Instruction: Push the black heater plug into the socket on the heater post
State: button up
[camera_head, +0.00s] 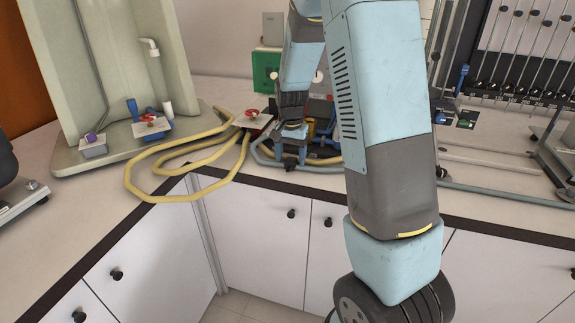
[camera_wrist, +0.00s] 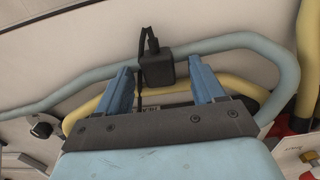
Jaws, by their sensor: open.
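In the wrist view a black block with a black looped cord or arm on top, which looks like the heater plug (camera_wrist: 159,70), sits between the tips of my two blue fingers. A gap shows on each side of it, so the fingers straddle it without visibly gripping it. My gripper (camera_wrist: 159,78) is open. In the head view my gripper (camera_head: 290,151) is low over the back counter, among hoses and small fittings. The plug cannot be made out there. I cannot clearly identify the heater post or its socket in either view; my arm covers part of that area.
Yellow hose (camera_head: 135,178) loops over the counter left of my gripper, and grey-blue hose (camera_head: 265,156) runs beside it. A red-handled valve (camera_head: 252,114) and green panel (camera_head: 263,68) stand close by. Manometer boards (camera_head: 530,50) are at the right. The counter's front edge is near.

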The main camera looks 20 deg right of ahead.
aim_at(291, 160)
dwell(0.3)
jog(key=c, duration=1.1)
jog(key=shift+r, duration=0.5)
jog(key=r, duration=0.2)
jog(key=shift+s+r, duration=0.2)
jog(key=shift+r, duration=0.15)
jog(key=shift+s+d+r, duration=0.35)
jog(key=shift+s+r, duration=1.2)
jog(key=shift+s, duration=0.7)
jog(key=shift+s+d+r, duration=0.35)
jog(key=shift+s+r, duration=1.2)
jog(key=shift+s, duration=0.7)
jog(key=shift+s+d+r, duration=0.35)
jog(key=shift+s+r, duration=1.2)
jog(key=shift+s, duration=0.7)
